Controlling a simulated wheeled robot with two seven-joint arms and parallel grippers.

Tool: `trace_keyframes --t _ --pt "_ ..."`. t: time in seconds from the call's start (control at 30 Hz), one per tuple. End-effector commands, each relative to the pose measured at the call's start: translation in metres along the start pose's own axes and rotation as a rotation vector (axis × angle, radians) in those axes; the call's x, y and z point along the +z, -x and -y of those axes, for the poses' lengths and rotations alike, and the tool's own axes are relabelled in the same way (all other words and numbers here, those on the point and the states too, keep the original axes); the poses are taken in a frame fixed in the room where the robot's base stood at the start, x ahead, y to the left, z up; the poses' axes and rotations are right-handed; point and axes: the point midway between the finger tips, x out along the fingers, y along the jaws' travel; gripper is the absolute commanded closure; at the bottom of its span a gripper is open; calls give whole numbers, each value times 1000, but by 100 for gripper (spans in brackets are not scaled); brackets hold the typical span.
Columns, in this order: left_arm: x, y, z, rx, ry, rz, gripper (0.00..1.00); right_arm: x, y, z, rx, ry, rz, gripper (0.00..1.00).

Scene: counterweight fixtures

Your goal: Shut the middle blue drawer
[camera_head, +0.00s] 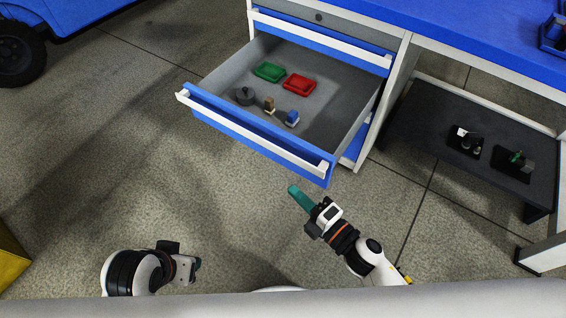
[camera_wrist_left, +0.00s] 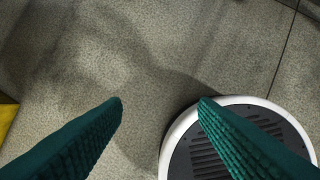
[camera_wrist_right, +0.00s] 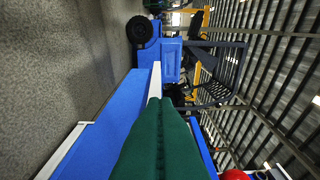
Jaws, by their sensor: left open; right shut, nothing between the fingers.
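The middle blue drawer (camera_head: 250,139) of the workbench cabinet is pulled far out, with a white handle strip (camera_head: 250,133) along its front. Inside lie a green tray (camera_head: 269,72), a red tray (camera_head: 299,84), a grey round weight (camera_head: 244,96) and small brown and blue pieces. My right gripper (camera_head: 293,188) is shut and empty, just in front of the drawer front near its right end; I cannot tell whether it touches. In the right wrist view its green fingers (camera_wrist_right: 154,105) are together beside the blue front. My left gripper (camera_wrist_left: 160,100) is open and empty over the floor.
A shut blue drawer (camera_head: 320,40) is above the open one. A dark low shelf (camera_head: 430,120) with small fixtures stands to the right, under the blue benchtop (camera_head: 480,35). A blue vehicle (camera_head: 70,15) is at the far left. Floor in front is clear.

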Motion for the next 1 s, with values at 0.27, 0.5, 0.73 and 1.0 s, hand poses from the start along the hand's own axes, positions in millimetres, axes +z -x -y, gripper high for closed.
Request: trace_keyframes --t 0.27,0.5,0.73,1.0 --pt "10 -3 1 -2 -2 52 46 -1 -55 1 -3 -1 0 100" --pt "28 -5 4 -7 -5 143 46 -11 -95 -1 3 1 -3 100" --pt "41 -6 5 -11 -7 209 46 -35 -100 -1 2 -3 -2 100" --pt "44 -5 6 -11 -8 224 46 -40 -101 -1 2 -5 -2 100"
